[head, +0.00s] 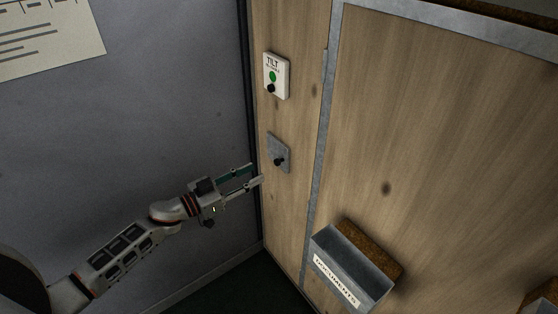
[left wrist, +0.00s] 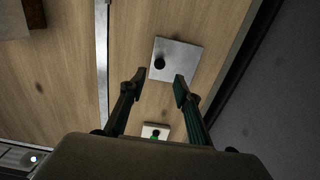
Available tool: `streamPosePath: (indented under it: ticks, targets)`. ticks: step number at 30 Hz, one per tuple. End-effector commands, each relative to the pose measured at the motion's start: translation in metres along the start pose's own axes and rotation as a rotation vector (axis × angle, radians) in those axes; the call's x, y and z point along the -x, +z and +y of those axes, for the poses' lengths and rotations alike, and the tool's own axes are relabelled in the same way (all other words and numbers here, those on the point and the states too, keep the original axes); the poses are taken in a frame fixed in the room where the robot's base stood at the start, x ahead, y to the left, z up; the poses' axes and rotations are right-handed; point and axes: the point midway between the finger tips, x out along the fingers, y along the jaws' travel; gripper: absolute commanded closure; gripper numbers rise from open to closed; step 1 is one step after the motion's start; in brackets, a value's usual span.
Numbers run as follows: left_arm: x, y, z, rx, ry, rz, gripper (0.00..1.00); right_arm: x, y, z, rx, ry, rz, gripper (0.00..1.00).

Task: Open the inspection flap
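The inspection flap appears to be the small grey metal plate (head: 274,146) with a black knob (head: 279,161), set on a wooden wall. The plate lies flat against the wood. It also shows in the left wrist view (left wrist: 184,58), with its knob (left wrist: 159,62) ahead of and between the fingers. My left gripper (head: 256,174) is open and empty, just left of and slightly below the plate in the head view. The fingertips (left wrist: 159,85) look apart from the knob; the exact gap is hard to tell. My right gripper is not in view.
A white box labelled TILT (head: 281,77) with a green dot and black knob is above the plate. A grey DOCUMENTS holder (head: 344,273) juts out at lower right. A metal strip (head: 323,130) runs beside the plate. A grey wall (head: 170,90) stands at left.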

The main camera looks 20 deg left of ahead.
Motion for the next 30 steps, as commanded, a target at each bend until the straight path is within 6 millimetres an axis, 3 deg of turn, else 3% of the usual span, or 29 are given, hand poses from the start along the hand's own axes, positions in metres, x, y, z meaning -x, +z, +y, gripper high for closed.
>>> streamPosePath:
  ticks: [15,27,30]
  targets:
    - [-0.068,0.000,0.000,0.003,0.002,0.002,0.68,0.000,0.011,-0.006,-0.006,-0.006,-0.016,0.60]
    - [-0.076,0.000,0.000,0.002,0.001,0.000,0.68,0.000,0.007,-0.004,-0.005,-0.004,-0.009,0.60]
    - [-0.076,0.000,0.000,0.002,0.001,0.000,0.94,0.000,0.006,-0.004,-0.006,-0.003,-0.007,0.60]
